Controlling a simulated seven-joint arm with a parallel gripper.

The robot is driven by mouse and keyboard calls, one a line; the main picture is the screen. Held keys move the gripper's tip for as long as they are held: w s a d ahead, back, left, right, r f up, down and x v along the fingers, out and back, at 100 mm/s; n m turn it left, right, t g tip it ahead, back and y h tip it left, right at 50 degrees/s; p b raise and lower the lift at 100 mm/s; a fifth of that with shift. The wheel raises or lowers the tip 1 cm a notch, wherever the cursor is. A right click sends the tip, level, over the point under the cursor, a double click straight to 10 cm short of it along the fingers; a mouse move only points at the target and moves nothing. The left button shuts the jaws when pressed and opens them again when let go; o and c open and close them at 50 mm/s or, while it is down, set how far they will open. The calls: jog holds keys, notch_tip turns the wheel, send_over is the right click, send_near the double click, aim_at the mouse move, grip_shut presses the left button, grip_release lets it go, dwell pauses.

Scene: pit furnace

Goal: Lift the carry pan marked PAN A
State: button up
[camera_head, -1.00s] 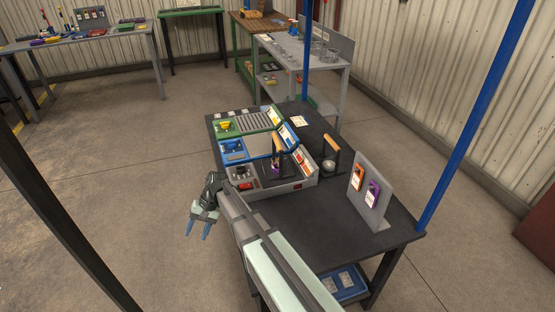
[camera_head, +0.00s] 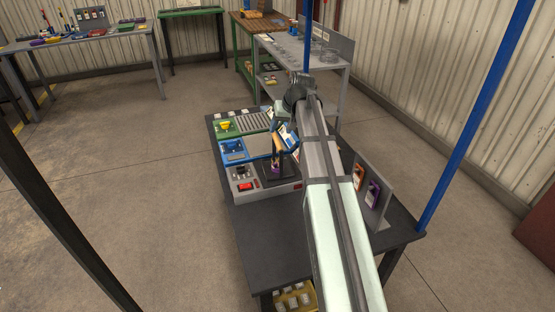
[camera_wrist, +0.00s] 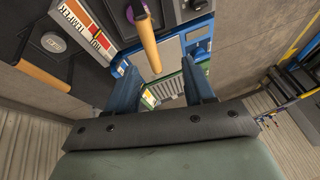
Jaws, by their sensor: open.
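My gripper (camera_wrist: 162,76) is open, with its two blue fingers apart and nothing held between them. A wooden handle (camera_wrist: 147,42) on a dark mount shows just beyond the fingertips, toward the left finger, apparently not gripped. A second wooden handle (camera_wrist: 42,78) lies at the left, beside a dark pan with a round labelled piece (camera_wrist: 53,42). In the head view one wooden handle (camera_head: 278,143) stands over the bench unit; my arm hides the other. No PAN A marking is readable, so I cannot tell which handle belongs to it.
A card reading TEMPER and HOT (camera_wrist: 88,25) stands between the handles. The bench unit has green (camera_head: 226,126), blue (camera_head: 232,150) and grey (camera_head: 240,178) sections. An upright tag board (camera_head: 379,178) stands at the right. The dark table's front left (camera_head: 262,225) is clear.

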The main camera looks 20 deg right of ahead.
aim_at(278, 140)
jog(key=x, duration=0.5)
jog(key=d+x, duration=0.1)
jog(key=x, duration=0.1)
jog(key=shift+w+d+f, duration=0.1)
jog(key=shift+w+f, duration=0.05)
jog(key=shift+w, duration=0.1)
jog(key=shift+d+x, duration=0.15)
jog(key=shift+x, duration=0.95)
jog(key=shift+d+x, duration=0.2)
jog(key=shift+x, duration=0.85)
jog(key=shift+w+a+f, duration=0.2)
jog(key=shift+w+f, duration=0.1)
jog(key=shift+f, duration=0.1)
jog(key=shift+f, duration=0.25)
jog(key=shift+c, duration=0.2)
grip_shut()
